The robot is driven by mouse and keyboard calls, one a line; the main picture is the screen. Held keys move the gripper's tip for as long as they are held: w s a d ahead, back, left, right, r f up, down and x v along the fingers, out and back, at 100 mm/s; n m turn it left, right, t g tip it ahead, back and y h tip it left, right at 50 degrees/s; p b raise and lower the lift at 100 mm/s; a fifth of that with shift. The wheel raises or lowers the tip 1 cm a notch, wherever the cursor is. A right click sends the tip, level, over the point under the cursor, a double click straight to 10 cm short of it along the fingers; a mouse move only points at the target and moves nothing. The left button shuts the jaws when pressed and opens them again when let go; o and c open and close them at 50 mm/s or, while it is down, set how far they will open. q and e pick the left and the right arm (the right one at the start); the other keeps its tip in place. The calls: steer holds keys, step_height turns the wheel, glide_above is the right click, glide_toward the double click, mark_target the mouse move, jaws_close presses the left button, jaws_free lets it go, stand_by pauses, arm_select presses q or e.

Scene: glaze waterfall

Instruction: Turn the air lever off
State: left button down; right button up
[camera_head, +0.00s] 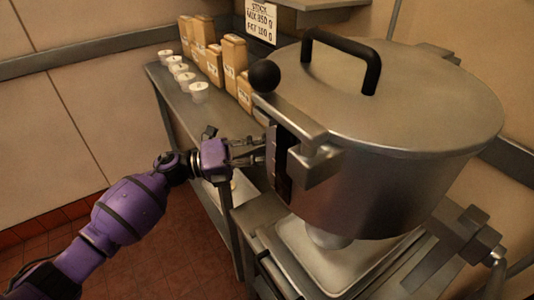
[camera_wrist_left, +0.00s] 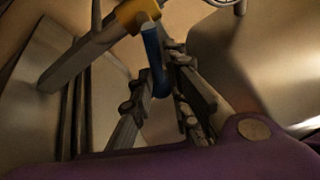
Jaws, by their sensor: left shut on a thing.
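The air lever (camera_wrist_left: 155,60) is a blue handle on a yellow valve fitting (camera_wrist_left: 137,14) in the left wrist view. It hangs downward between my left fingers. My left gripper (camera_wrist_left: 162,98) is shut on the lower part of the lever. In the head view, my left gripper (camera_head: 262,150) reaches in from the left to the side of the large steel pot (camera_head: 390,180), beside a dark panel (camera_head: 283,165). The lever cannot be made out in the head view. My right gripper is not in view.
The lidded pot has a black handle (camera_head: 340,45) and a black ball knob (camera_head: 264,76). A steel tray (camera_head: 285,245) lies below it. A shelf behind holds several white cups (camera_head: 199,92) and tan containers (camera_head: 234,55). Open tiled floor (camera_head: 170,250) lies at the lower left.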

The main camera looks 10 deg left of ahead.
arm_select(q)
steer(key=n, duration=0.1)
steer(key=r+n+t, duration=0.1)
steer(key=r+n+h, duration=0.1)
steer(key=shift+s+d+t, duration=0.2)
steer(key=shift+d+t, duration=0.05)
steer(key=shift+t, duration=0.05)
steer(key=shift+r+n, duration=0.1)
steer(key=shift+n, duration=0.3)
steer(key=c, duration=1.7)
jaws_free()
steer(key=shift+f, duration=0.2)
steer(key=v, duration=1.2)
